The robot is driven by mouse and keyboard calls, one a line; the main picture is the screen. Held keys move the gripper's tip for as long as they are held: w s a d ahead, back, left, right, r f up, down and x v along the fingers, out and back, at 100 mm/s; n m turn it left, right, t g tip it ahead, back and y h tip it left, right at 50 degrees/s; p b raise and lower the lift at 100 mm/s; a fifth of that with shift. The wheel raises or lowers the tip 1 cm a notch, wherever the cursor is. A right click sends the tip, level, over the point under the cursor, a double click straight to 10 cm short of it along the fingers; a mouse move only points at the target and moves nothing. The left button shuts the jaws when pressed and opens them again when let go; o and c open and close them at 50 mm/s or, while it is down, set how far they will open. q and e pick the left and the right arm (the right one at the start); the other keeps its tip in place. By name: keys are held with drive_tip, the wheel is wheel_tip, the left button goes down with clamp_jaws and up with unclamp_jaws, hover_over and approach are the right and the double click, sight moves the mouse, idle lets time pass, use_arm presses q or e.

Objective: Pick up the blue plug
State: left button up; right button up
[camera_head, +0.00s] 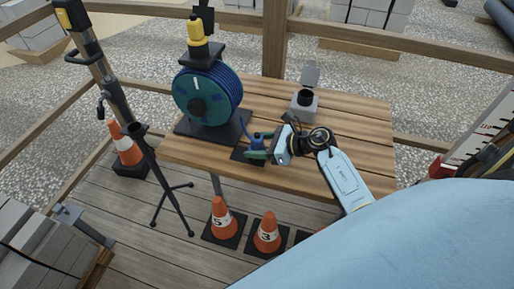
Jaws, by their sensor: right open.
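The blue plug (256,140) is on a small dark pad on the wooden table, just right of the cable reel, and is partly hidden by my right gripper. My right gripper (262,146) reaches in from the right, low over the table. Its green fingertips are open, one on the near side and one on the far side of the plug. I cannot tell whether they touch it. My left gripper is not in view.
A grey box with a raised lid (304,104) is at the back. Orange cones (267,234) stand on the floor in front. The table's right side (365,115) is clear.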

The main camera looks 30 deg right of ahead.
drive_tip(key=shift+w, duration=0.1)
drive_tip(key=shift+a+f, duration=0.1)
drive_tip(key=c, duration=1.2)
